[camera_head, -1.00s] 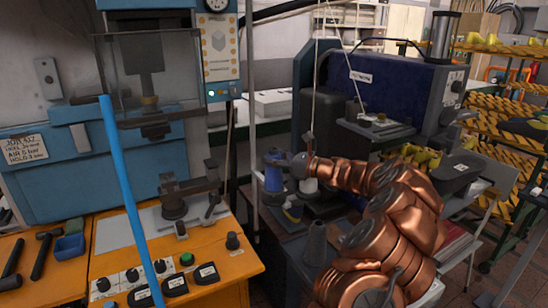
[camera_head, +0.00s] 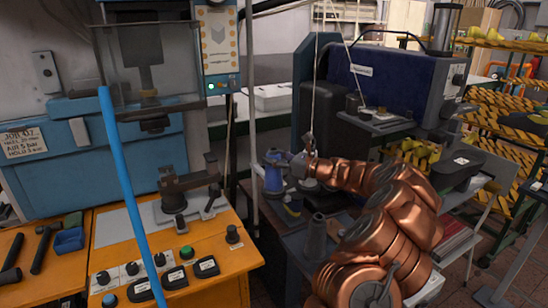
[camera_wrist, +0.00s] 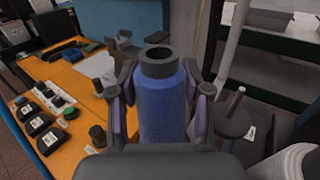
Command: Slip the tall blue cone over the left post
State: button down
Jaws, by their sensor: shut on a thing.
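The tall blue cone (camera_head: 273,178) stands upright in my gripper, left of the wrist. In the wrist view the blue cone (camera_wrist: 162,108) has a dark, open collar on top, and the fingers of my gripper (camera_wrist: 160,112) close on it from both sides. Its lower end is hidden behind the gripper. To its right a thin metal post (camera_wrist: 235,101) rises from a dark round base with a white label. The cone is apart from this post in the picture. I cannot tell whether it is the left one.
A grey cone (camera_head: 316,238) stands on the lower bench in front of my arm. A small yellow and blue object (camera_head: 292,205) is below the gripper. The orange bench (camera_head: 215,262) with knobs is at left. A white ribbed object (camera_wrist: 298,162) is at lower right in the wrist view.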

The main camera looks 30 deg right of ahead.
jog(key=shift+c, duration=2.1)
grip_release()
jog(key=v, duration=1.2)
